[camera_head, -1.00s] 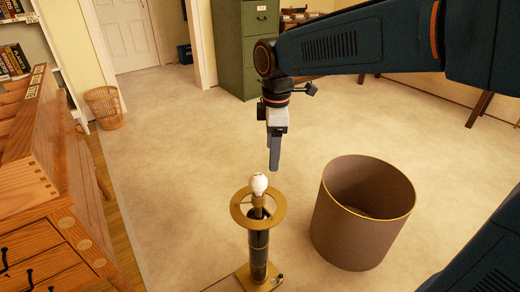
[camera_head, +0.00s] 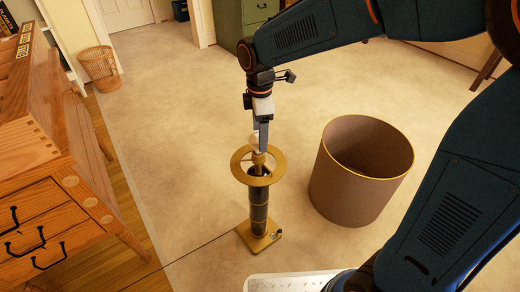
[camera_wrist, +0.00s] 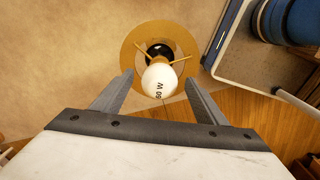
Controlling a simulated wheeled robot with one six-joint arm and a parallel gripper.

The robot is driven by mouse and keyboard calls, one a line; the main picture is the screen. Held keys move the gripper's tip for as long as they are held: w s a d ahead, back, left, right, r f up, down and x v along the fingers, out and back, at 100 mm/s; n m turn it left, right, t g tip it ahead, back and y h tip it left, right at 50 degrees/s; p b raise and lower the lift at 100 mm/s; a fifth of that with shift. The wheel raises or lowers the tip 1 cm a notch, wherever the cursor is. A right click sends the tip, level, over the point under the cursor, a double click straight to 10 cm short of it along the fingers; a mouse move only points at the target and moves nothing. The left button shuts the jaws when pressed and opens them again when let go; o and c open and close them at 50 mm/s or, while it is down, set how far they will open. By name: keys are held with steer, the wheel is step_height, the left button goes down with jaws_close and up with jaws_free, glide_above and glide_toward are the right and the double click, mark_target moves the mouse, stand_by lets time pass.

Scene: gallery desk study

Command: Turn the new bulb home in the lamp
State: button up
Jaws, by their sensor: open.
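The lamp (camera_head: 258,205) stands upright, with a dark column, a square brass base and a brass ring around its top. The white bulb (camera_wrist: 159,81), marked "60 W", sits at the lamp's socket inside the ring (camera_wrist: 128,60). My gripper (camera_wrist: 160,84) is open, with one finger on each side of the bulb and a gap showing on both sides. In the head view my gripper (camera_head: 260,138) points down over the lamp top and partly hides the bulb. How far the bulb is seated in the socket I cannot tell.
A brown, gold-rimmed shade (camera_head: 345,195) stands on the floor right of the lamp. A wooden desk (camera_head: 50,190) is at the left, with a wicker basket (camera_head: 99,68) behind it. A green cabinet (camera_head: 240,18) is at the back. Open carpet surrounds the lamp.

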step_height(320, 180, down, 8)
steer(key=shift+r, duration=0.2)
stand_by(0.3)
steer(key=c, duration=0.9)
